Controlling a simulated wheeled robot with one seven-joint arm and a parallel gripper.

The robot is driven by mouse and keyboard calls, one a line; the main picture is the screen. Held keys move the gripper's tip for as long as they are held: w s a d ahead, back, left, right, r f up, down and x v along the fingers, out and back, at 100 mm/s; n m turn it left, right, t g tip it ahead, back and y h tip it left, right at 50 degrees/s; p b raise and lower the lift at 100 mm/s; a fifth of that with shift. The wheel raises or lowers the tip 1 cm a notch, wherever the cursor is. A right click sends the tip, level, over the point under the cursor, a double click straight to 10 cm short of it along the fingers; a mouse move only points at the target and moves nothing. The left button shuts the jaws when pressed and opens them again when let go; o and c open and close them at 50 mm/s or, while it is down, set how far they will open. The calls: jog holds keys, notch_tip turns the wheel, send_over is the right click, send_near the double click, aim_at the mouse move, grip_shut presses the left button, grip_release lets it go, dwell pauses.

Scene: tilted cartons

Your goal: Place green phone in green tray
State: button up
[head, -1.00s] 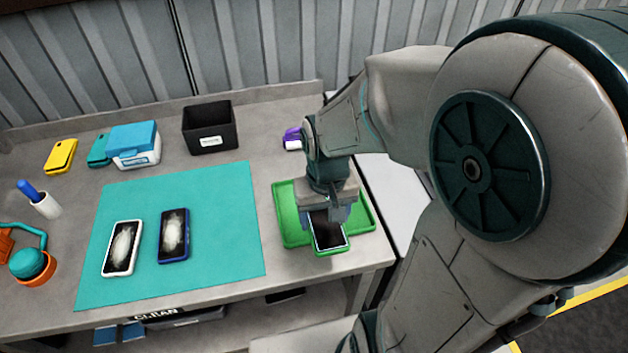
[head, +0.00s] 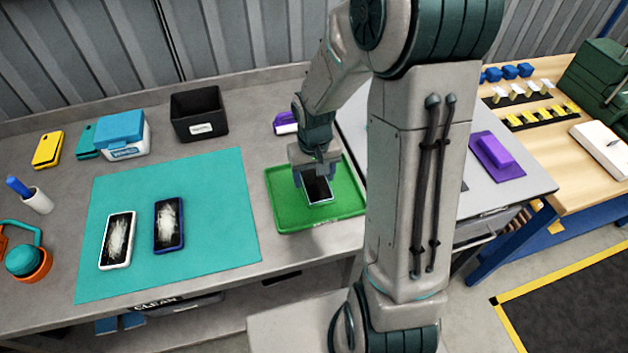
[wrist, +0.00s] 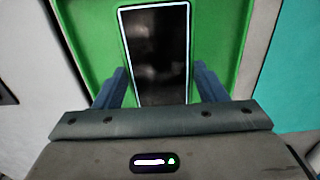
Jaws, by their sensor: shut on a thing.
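My gripper (head: 315,178) is over the green tray (head: 283,214) on the right part of the grey bench. It is shut on a phone (head: 318,190) with a dark screen and a pale rim, its fingers on the two long sides. In the wrist view the phone (wrist: 157,55) lies between the blue fingers with the green tray (wrist: 222,40) behind it. I cannot tell whether the phone touches the tray floor. The phone's back is hidden, and no green shows clearly on it.
A teal mat (head: 215,225) carries a white-cased phone (head: 117,240) and a blue-cased phone (head: 169,224), both smudged. A black bin (head: 199,114), a blue-lidded box (head: 122,134) and a yellow phone (head: 48,150) stand behind. A purple item (head: 286,122) lies behind the tray.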

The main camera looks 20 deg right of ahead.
aim_at(314, 177)
jog(key=shift+w+d+f, duration=0.1)
jog(key=shift+w+f, duration=0.15)
jog(key=shift+w, duration=0.2)
jog(key=shift+f+p, duration=0.4)
jog(key=shift+f, duration=1.6)
jog(key=shift+f, duration=0.15)
jog(key=o, duration=1.2)
